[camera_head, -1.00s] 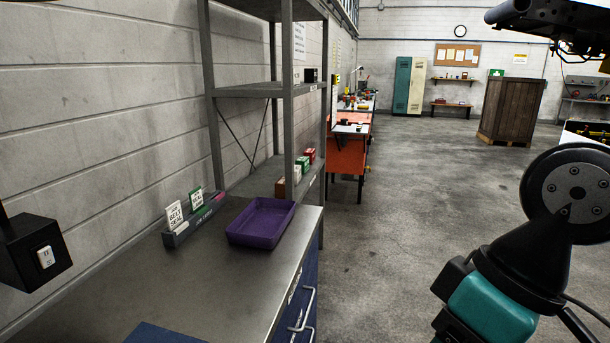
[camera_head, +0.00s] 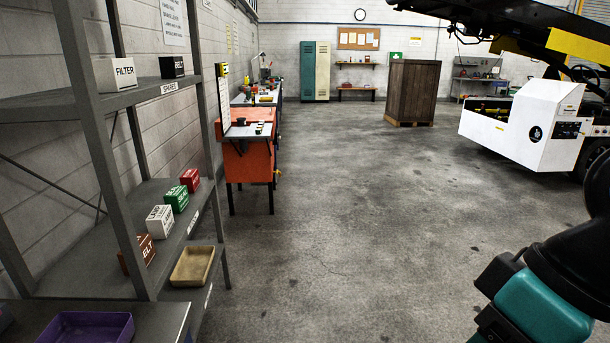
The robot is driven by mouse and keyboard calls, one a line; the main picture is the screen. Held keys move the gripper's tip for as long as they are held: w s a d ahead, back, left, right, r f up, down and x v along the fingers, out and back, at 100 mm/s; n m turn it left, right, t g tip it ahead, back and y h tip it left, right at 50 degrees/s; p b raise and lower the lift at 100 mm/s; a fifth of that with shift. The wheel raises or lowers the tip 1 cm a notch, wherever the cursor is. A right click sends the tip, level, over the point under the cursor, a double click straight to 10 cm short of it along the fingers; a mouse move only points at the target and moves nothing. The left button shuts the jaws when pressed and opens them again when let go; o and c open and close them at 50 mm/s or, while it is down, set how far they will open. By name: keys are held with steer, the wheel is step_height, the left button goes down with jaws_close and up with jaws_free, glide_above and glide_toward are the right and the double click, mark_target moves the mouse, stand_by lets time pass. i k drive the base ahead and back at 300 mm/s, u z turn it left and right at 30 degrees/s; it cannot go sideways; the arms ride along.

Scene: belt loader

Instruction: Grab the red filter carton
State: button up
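A small red carton (camera_head: 190,179) stands at the far end of the middle shelf of the grey rack (camera_head: 85,130) on the left; its label is too small to read. In the same row, nearer to me, stand a green carton (camera_head: 176,198), a white carton (camera_head: 159,221) and a brown carton (camera_head: 138,252). A white carton marked FILTER (camera_head: 115,73) and a black box (camera_head: 173,67) stand on the shelf above. My teal and black arm shows at the lower right, well away from the rack. My gripper is out of view.
A tan tray (camera_head: 192,266) sits low in the rack. A purple tray (camera_head: 85,328) lies on the bench at lower left. An orange workbench (camera_head: 247,160) stands beyond the rack. A wooden crate (camera_head: 412,92) and white belt loader (camera_head: 530,128) stand further back. The middle floor is clear.

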mark_target(191, 178)
steer(key=z, duration=0.15)
steer(key=i, duration=2.05)
steer(key=u, duration=0.95)
steer(key=i, duration=1.65)
steer(key=u, duration=1.25)
steer(key=i, duration=0.3)
